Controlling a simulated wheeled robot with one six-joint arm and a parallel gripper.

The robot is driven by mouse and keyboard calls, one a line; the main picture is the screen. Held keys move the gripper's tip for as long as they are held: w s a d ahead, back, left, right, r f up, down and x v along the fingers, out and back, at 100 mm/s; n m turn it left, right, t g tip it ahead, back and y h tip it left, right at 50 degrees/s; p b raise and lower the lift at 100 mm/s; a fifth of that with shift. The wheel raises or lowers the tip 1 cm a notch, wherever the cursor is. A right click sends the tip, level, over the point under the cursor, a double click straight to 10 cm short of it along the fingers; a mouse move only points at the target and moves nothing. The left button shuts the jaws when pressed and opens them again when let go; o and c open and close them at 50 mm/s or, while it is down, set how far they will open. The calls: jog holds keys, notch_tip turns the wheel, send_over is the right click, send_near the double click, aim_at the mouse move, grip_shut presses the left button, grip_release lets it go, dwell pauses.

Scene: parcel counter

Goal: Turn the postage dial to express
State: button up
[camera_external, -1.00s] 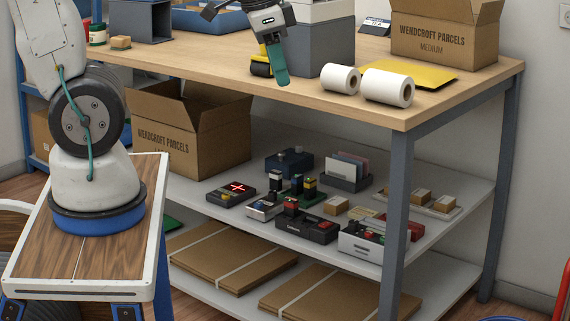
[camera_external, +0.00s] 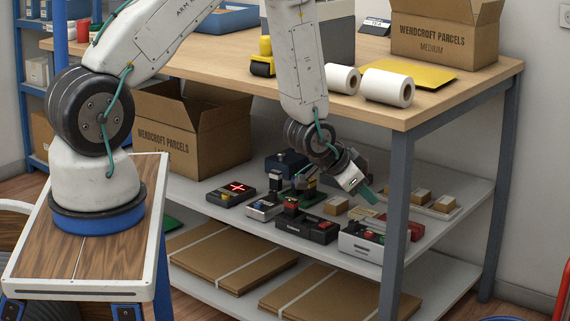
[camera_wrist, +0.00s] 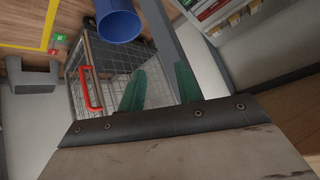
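My gripper (camera_external: 364,190) hangs over the right part of the middle shelf, below the tabletop. Its two green fingers also show in the wrist view (camera_wrist: 160,85), spread apart with nothing between them. On the shelf stand several small devices: a black one with a lit red cross (camera_external: 238,188), a dark blue box (camera_external: 285,163), a silver-and-black one (camera_external: 265,208), a black one with red parts (camera_external: 306,226) and a white-fronted one (camera_external: 360,245). I cannot tell which bears the postage dial, or its setting. My forearm and gripper partly cover the devices behind.
The tabletop (camera_external: 460,95) overhangs the shelf, and a table leg (camera_external: 395,215) stands right of my gripper. A large carton (camera_external: 190,135) stands on the shelf's left. The wrist view shows a wire cart (camera_wrist: 115,70) with a red handle and a blue bin (camera_wrist: 118,20).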

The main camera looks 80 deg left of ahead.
jog(key=a+f+n+y, duration=0.1)
jog(key=a+f, duration=0.3)
jog(key=f, duration=0.3)
jog(key=n+t+y, duration=0.2)
jog(key=n+y, duration=0.7)
jog(key=y, duration=0.1)
send_near(351, 226)
jog(key=x, duration=1.1)
jog(key=shift+w+a, duration=0.15)
jog(key=shift+w, duration=0.05)
jog(key=c, duration=0.7)
